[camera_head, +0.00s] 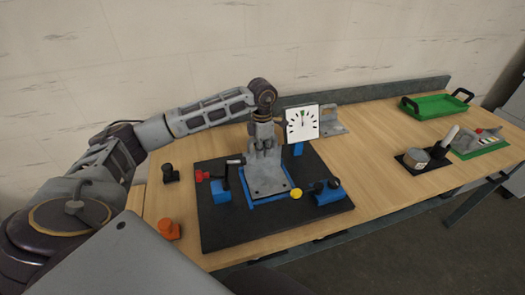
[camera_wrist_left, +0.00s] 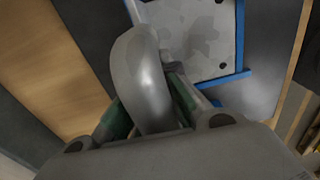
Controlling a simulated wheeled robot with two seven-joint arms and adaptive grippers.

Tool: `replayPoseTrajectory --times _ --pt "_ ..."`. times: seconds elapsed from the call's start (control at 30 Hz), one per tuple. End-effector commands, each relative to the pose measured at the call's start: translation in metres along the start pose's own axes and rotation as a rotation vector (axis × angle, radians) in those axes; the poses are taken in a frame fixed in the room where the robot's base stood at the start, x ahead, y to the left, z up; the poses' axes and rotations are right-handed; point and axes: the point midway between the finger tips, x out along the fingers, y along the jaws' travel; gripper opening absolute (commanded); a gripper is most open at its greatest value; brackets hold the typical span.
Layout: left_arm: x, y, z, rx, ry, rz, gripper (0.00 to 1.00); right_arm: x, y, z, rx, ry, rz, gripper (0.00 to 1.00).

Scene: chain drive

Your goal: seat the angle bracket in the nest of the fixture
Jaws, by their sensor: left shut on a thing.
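The grey angle bracket (camera_head: 267,186) has a flat leg with small holes, lying over the blue nest (camera_head: 262,203) of the black fixture (camera_head: 225,232). My left gripper (camera_head: 264,150) comes down from above and is shut on the bracket's upright leg, which it mostly hides. In the left wrist view the bracket's flat leg (camera_wrist_left: 195,40) lies beside the blue nest rails (camera_wrist_left: 239,38). I cannot tell whether it rests fully flat. My right gripper is not in view.
A red-handled clamp (camera_head: 203,176) on a blue block stands left of the nest. A black-knobbed blue block (camera_head: 327,191), a yellow button (camera_head: 296,193) and a white dial (camera_head: 302,123) are close by. A green tray (camera_head: 437,105) stands far right. An orange piece (camera_head: 168,229) lies at left.

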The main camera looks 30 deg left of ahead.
Motion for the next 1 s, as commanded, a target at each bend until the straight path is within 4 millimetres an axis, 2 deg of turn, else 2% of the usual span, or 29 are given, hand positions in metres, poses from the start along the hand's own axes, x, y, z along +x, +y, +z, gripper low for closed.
replayPoseTrajectory --times 0.83,0.87,1.0 --pt "0.008 0.001 0.001 0.0 -0.004 0.002 0.0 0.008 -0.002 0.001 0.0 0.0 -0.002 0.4" --pt "0.008 0.001 0.001 0.0 -0.004 0.002 0.08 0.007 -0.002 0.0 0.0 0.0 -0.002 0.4" --pt "0.009 0.001 0.001 0.0 -0.003 0.001 0.26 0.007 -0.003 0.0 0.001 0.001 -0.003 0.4"
